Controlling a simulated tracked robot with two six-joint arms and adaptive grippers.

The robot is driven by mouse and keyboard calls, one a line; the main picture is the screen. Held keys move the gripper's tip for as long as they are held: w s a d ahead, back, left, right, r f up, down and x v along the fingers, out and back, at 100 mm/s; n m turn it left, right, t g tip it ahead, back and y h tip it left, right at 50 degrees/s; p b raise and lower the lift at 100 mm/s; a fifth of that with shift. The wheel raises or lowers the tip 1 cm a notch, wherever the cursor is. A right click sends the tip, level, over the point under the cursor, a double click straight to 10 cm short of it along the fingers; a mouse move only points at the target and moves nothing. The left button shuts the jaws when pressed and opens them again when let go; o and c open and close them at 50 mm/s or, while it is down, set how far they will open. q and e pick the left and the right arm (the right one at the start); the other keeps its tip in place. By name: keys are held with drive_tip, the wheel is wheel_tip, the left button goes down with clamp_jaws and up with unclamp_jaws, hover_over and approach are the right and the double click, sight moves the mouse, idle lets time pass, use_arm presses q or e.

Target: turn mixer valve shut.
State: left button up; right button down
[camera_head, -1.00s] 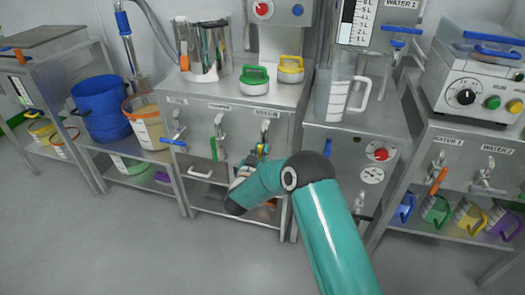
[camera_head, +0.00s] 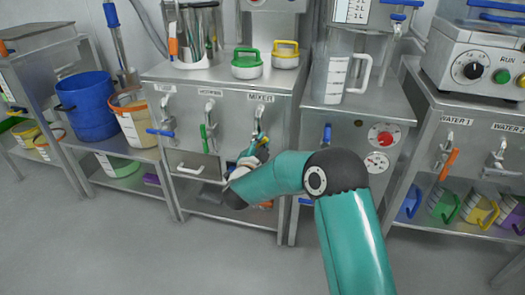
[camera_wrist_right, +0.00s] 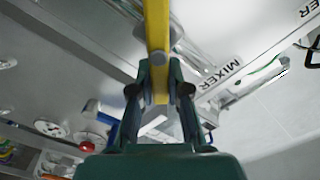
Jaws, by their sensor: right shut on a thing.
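The mixer valve (camera_head: 258,114) is a metal tap on the front of the steel cabinet, just below the MIXER label (camera_head: 261,97). Its yellow handle (camera_wrist_right: 158,40) fills the upper middle of the right wrist view. My right gripper (camera_wrist_right: 158,90) is shut on this handle, with one dark finger on each side of it. In the head view my right gripper (camera_head: 259,146) is small, just below the valve, and partly hides the handle there. The handle's exact angle is hard to tell. My left gripper is not in view.
Beside it hang a valve with a green handle (camera_head: 205,139) and one with a blue handle (camera_head: 160,132). To the right is another blue handle (camera_head: 327,134) near a red knob (camera_head: 381,138). A pulled-out drawer front (camera_head: 199,165) lies below. The floor (camera_head: 120,245) in front is clear.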

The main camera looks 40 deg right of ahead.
drive_tip(key=shift+s+d+f+m+b, duration=0.15)
drive_tip(key=shift+f+m+b, duration=0.3)
drive_tip(key=shift+m+b, duration=0.85)
drive_tip(key=shift+s+f+m+b, duration=0.1)
drive_tip(key=shift+f+m+b, duration=0.4)
drive_tip(key=shift+m+b, duration=0.75)
drive_tip(key=shift+s+d+f+m+b, duration=0.15)
drive_tip(key=shift+f+m+b, duration=0.3)
drive_tip(key=shift+m+b, duration=0.85)
drive_tip(key=shift+a+m+p, duration=0.1)
drive_tip(key=shift+m+p, duration=0.3)
drive_tip(key=shift+m, duration=0.05)
drive_tip(key=c, duration=1.1)
unclamp_jaws()
drive_tip(key=shift+r, duration=0.15)
drive_tip(key=v, duration=1.2)
